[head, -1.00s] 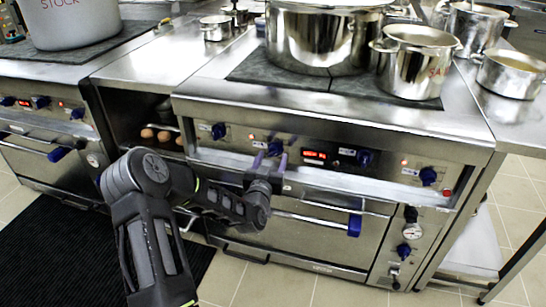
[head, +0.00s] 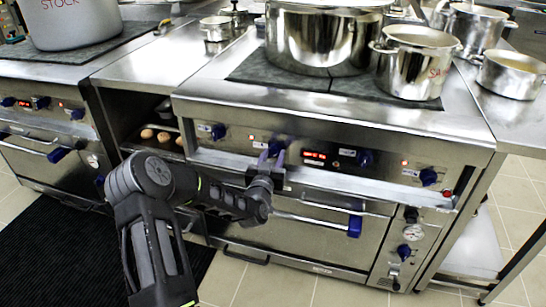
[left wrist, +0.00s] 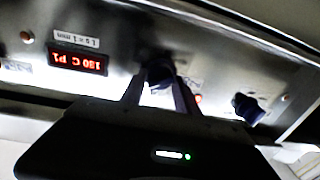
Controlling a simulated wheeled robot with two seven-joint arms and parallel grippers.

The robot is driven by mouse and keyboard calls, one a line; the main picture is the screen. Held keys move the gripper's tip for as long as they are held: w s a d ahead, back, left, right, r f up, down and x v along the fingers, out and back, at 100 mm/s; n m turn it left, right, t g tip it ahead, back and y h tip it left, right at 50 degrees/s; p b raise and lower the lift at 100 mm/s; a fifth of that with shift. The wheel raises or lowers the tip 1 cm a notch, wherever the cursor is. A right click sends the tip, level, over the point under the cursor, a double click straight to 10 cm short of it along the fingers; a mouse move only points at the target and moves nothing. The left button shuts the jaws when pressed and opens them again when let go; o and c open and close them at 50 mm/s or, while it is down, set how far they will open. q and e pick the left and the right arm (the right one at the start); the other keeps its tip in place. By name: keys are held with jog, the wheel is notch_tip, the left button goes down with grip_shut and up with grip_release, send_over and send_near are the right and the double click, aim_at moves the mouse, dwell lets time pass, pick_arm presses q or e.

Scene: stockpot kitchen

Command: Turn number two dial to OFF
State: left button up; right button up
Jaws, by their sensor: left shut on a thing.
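The number two dial (head: 276,145) is a dark blue knob, second from the left on the steel stove's front panel. In the left wrist view the dial (left wrist: 159,69) shows dark between the two fingertips (left wrist: 156,88). Its pointer and markings are hidden, so I cannot tell its setting. My right gripper is not in view.
A red-lit display (head: 314,155) sits right of the held dial. Another blue dial (head: 218,131) is to the left, and others (head: 365,158) to the right. An oven handle (head: 310,222) runs below. A big steel pot (head: 322,40) stands on the stove top.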

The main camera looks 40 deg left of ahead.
pick_arm(q)
grip_shut()
jog(key=shift+n, duration=0.3)
jog(key=n+b, duration=0.2)
jog(key=n, duration=0.3)
jog(key=shift+f+b, duration=0.1)
jog(key=shift+b, duration=0.25)
jog(key=n+b, duration=0.1)
jog(key=n, duration=0.3)
jog(key=shift+a+n+b, duration=0.1)
jog(key=shift+n+b, duration=0.3)
jog(key=o, duration=1)
grip_release()
jog(key=shift+c, duration=0.2)
